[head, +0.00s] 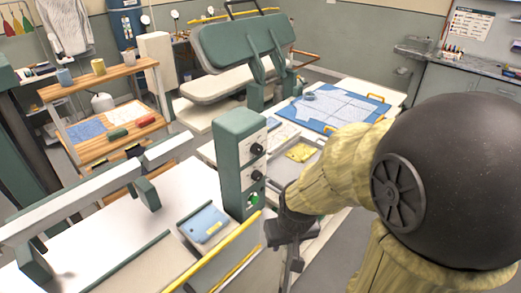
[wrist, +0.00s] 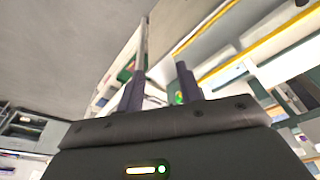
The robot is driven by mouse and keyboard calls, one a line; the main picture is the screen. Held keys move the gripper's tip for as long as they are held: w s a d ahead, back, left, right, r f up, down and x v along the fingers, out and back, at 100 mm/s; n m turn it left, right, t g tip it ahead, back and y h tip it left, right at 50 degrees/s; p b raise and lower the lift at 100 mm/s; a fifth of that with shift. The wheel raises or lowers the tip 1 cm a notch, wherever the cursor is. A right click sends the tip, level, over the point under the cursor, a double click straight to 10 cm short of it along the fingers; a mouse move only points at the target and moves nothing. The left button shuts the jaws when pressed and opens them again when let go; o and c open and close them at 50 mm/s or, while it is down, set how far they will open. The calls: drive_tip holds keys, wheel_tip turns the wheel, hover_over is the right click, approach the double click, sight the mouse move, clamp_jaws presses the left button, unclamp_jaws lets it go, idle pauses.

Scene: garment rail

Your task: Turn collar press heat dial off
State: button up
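A green control box (head: 238,165) with a pale front panel stands at the middle of the head view. Its panel carries an upper black dial (head: 257,149), a lower black dial (head: 256,175) and a green button (head: 254,199). The labels are too small to read, so I cannot tell which dial is for heat or how it is set. My gripper (head: 292,262) is to the right of the box and lower, apart from it, pointing down. In the wrist view its two fingers (wrist: 160,78) are spread with nothing held between them. A green spot (wrist: 179,98) shows beside the right finger.
A white press table (head: 110,240) with a long pale arm (head: 95,198) is at left. A yellow rail (head: 215,250) runs close to my gripper. A large green press (head: 240,45) stands behind. A table with a blue mat (head: 375,103) is beyond my arm.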

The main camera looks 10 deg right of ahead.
drive_tip(key=o, duration=0.3)
drive_tip(key=shift+s, duration=0.25)
drive_tip(key=shift+o, duration=0.5)
drive_tip(key=shift+w+d+f, duration=0.1)
drive_tip(key=shift+w+d, duration=0.1)
drive_tip(key=shift+d, duration=0.1)
drive_tip(key=w+d+r+n+t+y+b, duration=0.1)
drive_tip(key=w+d+r+n+t+b, duration=0.1)
drive_tip(key=w+d+t+b, duration=0.55)
drive_tip(key=w+d+r+n+t+y+b, duration=0.1)
drive_tip(key=w+d+t+y+b, duration=0.3)
drive_tip(key=w, duration=0.7)
drive_tip(key=s+n+y+b, duration=0.1)
drive_tip(key=y, duration=0.1)
drive_tip(key=s+r+n+y+b, duration=0.1)
drive_tip(key=s+a+n+y, duration=0.1)
drive_tip(key=n+y, duration=0.1)
drive_tip(key=shift+s+r+t+y+b, duration=0.25)
drive_tip(key=shift+s+y+b, duration=0.05)
drive_tip(key=shift+s+b, duration=0.1)
drive_tip(key=shift+w+a, duration=0.1)
